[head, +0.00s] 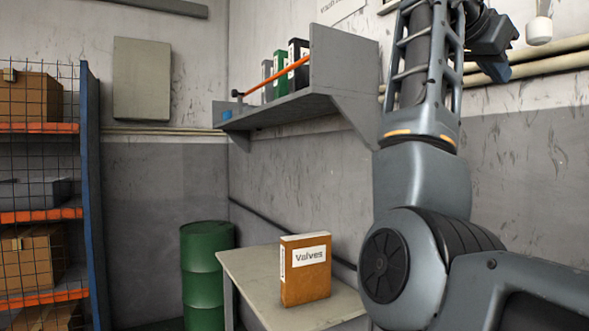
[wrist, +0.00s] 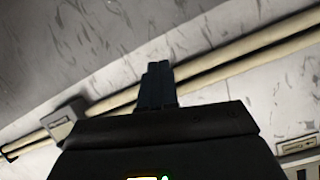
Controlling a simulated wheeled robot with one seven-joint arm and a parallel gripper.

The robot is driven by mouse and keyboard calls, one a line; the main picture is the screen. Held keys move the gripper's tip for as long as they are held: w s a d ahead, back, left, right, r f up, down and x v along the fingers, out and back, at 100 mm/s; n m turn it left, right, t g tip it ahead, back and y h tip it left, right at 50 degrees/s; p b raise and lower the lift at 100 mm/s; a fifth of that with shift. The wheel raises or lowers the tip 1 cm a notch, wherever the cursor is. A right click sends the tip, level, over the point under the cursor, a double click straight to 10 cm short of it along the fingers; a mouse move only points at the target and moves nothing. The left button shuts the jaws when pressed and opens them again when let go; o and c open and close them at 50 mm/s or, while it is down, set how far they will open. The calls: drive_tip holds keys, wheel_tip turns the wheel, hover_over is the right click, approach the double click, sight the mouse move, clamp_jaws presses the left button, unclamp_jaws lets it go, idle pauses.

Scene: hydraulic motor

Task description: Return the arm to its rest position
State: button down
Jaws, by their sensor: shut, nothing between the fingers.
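My arm rises at the right of the head view, folded upward in front of the wall. My gripper shows in the wrist view (wrist: 157,72) as dark fingers close together, shut and empty, with a marbled wall and pale pipes behind. The gripper is apart from the shelf and the table.
A wall shelf (head: 275,112) with several binders and an orange bar is left of my arm. Below it, a brown "Valves" binder (head: 305,280) stands on a table (head: 250,285). A green drum (head: 205,270) and a blue-orange rack (head: 92,200) stand further left.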

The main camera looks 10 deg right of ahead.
drive_tip(key=w+a+f+n+t, duration=0.1)
drive_tip(key=w+f+n+t, duration=0.25)
drive_tip(key=f, duration=1.15)
drive_tip(key=w+a+f+n+t, duration=0.25)
drive_tip(key=f+n, duration=0.25)
drive_tip(key=f, duration=0.9)
drive_tip(key=s+a+f+n+t+y, duration=0.25)
drive_tip(key=s+f+n, duration=0.2)
drive_tip(key=f, duration=0.75)
drive_tip(key=s+a+f+n+t+y, duration=0.1)
drive_tip(key=s+a+f+n+y, duration=0.3)
drive_tip(key=f, duration=0.8)
drive_tip(key=s+a+f+n+y, duration=0.1)
drive_tip(key=s+a+f, duration=0.1)
drive_tip(key=s+f, duration=0.35)
drive_tip(key=s+a+f+y, duration=0.1)
drive_tip(key=s+a+f, duration=0.1)
drive_tip(key=s, duration=0.7)
drive_tip(key=s+a+f+n+y, duration=0.1)
drive_tip(key=s+a+f+y, duration=0.15)
drive_tip(key=s, duration=0.45)
drive_tip(key=s+a+r, duration=0.2)
drive_tip(key=s+r, duration=0.1)
drive_tip(key=s, duration=0.8)
drive_tip(key=s+a+r+m+y+b, duration=0.1)
drive_tip(key=s+a+r, duration=0.1)
drive_tip(key=s, duration=0.9)
drive_tip(key=shift+s+a+r+m+y, duration=0.3)
drive_tip(key=shift+s+r, duration=0.05)
drive_tip(key=shift+r, duration=0.05)
